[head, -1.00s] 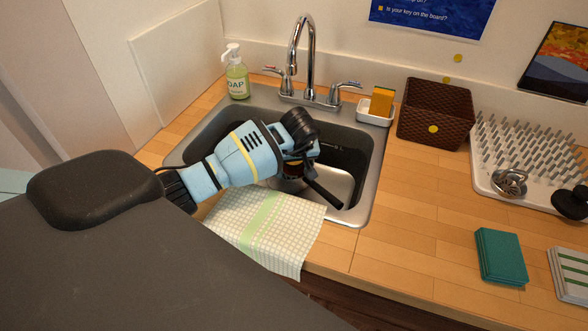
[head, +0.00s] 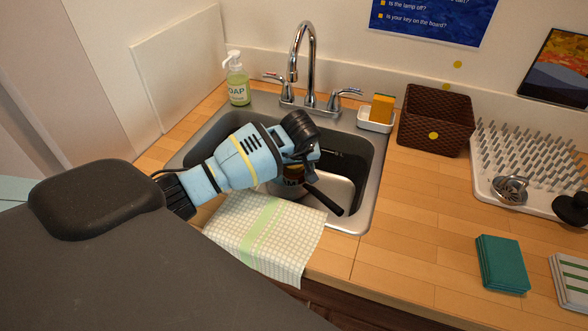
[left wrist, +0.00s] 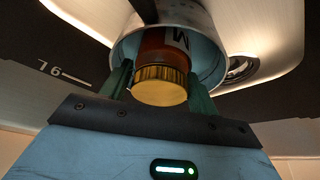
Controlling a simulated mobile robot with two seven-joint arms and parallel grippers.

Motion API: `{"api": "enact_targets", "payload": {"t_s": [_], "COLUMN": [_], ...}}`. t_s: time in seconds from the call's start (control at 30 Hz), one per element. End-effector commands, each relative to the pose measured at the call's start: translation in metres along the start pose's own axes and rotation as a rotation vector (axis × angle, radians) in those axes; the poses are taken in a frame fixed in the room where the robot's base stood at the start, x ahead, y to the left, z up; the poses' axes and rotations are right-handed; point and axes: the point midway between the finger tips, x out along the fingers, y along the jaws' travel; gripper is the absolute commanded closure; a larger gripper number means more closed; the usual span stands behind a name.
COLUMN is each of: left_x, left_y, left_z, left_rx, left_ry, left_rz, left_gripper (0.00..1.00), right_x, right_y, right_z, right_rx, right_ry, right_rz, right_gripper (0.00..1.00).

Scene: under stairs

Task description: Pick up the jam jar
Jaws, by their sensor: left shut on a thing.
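The jam jar (left wrist: 165,48), reddish-brown with a gold lid (left wrist: 160,86) and a white label with a dark "M", shows in the left wrist view. It sits within the round wall of a grey pan (left wrist: 209,30). My left gripper's green fingers (left wrist: 160,92) are on either side of the jar and shut on it. In the head view, my left gripper (head: 297,160) is low over the sink (head: 367,180), and only an amber bit of the jar (head: 293,174) shows beneath it. The fingertips are hidden there. My right gripper is not in view.
The pan's black handle (head: 324,200) points to the lower right in the sink. The faucet (head: 304,60) stands behind. A checked towel (head: 265,235) hangs over the front edge. Soap (head: 238,80), sponge dish (head: 376,118), basket (head: 435,120) and drying rack (head: 530,165) surround the sink.

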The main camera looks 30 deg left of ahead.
Motion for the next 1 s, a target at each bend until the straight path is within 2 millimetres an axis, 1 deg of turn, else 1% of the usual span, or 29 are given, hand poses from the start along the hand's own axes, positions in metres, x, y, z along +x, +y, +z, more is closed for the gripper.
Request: {"api": "enact_targets", "payload": {"t_s": [0.03, 0.2, 0.4, 0.6, 0.9, 0.93, 1.0], "left_x": [-0.011, -0.040, -0.069, -0.084, -0.085, -0.085, -0.085], "left_y": [0.001, 0.001, 0.001, 0.001, 0.001, 0.001, 0.001], "left_z": [-0.007, -0.019, -0.030, -0.035, -0.036, -0.036, -0.036], "left_rx": [-0.002, -0.002, -0.001, -0.001, 0.000, 0.000, 0.000], "left_ry": [0.009, 0.010, 0.008, 0.005, 0.003, 0.003, 0.003], "left_rz": [0.005, 0.006, 0.005, 0.004, 0.003, 0.003, 0.003], "left_gripper": [0.85, 0.85, 0.85, 0.85, 0.85, 0.44, 0.53], "right_x": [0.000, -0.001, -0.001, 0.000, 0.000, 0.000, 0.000], "right_y": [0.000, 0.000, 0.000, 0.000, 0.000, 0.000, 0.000], "right_z": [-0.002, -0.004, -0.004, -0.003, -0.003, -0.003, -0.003], "right_rx": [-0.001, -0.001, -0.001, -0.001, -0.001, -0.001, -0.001], "right_ry": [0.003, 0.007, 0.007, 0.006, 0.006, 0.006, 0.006], "right_rz": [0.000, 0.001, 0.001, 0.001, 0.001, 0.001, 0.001], "right_gripper": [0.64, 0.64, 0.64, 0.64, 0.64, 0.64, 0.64]}}
